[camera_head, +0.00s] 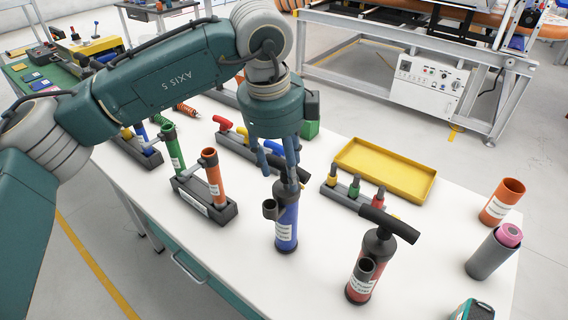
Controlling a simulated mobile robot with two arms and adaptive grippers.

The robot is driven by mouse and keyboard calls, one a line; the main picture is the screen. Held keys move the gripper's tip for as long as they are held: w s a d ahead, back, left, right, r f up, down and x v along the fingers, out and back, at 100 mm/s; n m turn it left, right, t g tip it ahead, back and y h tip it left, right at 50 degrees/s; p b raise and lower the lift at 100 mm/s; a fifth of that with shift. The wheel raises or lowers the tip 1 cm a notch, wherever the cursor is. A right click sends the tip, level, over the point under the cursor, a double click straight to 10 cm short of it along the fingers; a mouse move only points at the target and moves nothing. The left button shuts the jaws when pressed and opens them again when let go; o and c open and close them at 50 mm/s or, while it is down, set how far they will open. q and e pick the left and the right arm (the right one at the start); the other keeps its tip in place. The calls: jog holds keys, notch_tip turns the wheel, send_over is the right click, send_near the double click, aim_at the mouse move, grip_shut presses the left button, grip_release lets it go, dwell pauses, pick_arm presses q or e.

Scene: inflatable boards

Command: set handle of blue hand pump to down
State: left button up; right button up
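The blue hand pump (286,228) stands upright on the white table, with a white label on its body and a dark side port at its left. My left gripper (279,172) points down from above, right over the pump's top. Its fingers hide most of the pump's top, so I cannot see how high the handle is. I cannot tell whether the fingers touch the handle or how far apart they are. My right gripper is not in view.
A red hand pump (361,285) with a black T-handle stands close to the right. A rack with green and orange tubes (208,203) is to the left. Behind are a rack of small pegs (343,198) and a yellow tray (408,190). Orange and grey cylinders stand at the right.

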pick_arm(q)
jog(key=shift+r, duration=0.1)
jog(key=shift+r, duration=0.15)
notch_tip(320, 180, up, 11)
jog(key=s+a, duration=0.1)
jog(key=shift+s+a+r, duration=0.2)
jog(key=shift+s, duration=0.2)
